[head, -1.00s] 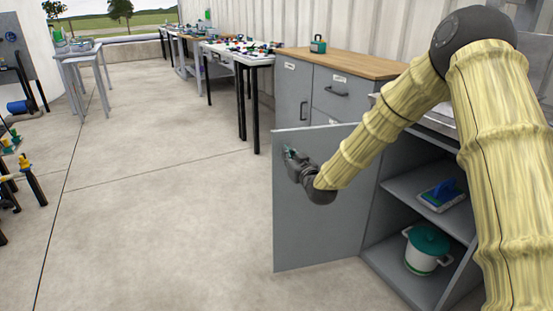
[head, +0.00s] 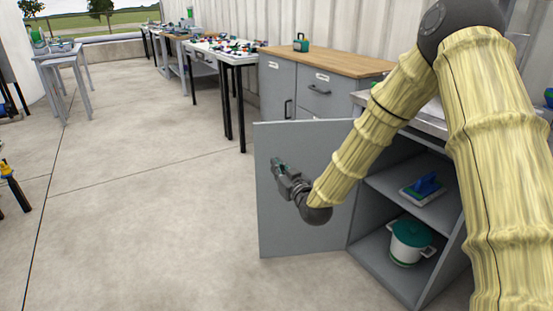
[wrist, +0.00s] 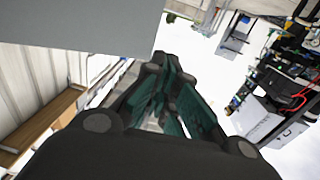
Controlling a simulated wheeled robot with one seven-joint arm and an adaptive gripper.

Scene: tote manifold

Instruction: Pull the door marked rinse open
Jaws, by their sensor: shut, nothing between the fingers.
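The grey door (head: 300,225) of the low cabinet stands swung wide open in the head view, its inner face toward me. No rinse label or handle shows on this face. My gripper (head: 276,162) is shut and empty, in front of the inner face near the door's free edge. I cannot tell whether it touches the door. In the wrist view, the fingers of my gripper (wrist: 172,60) are together, and a grey panel that looks like the door (wrist: 80,20) fills the upper left. The open cabinet (head: 395,275) shows its shelf.
A wooden-topped cabinet (head: 335,62) stands beyond the door. The floor (head: 150,190) to the left is clear.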

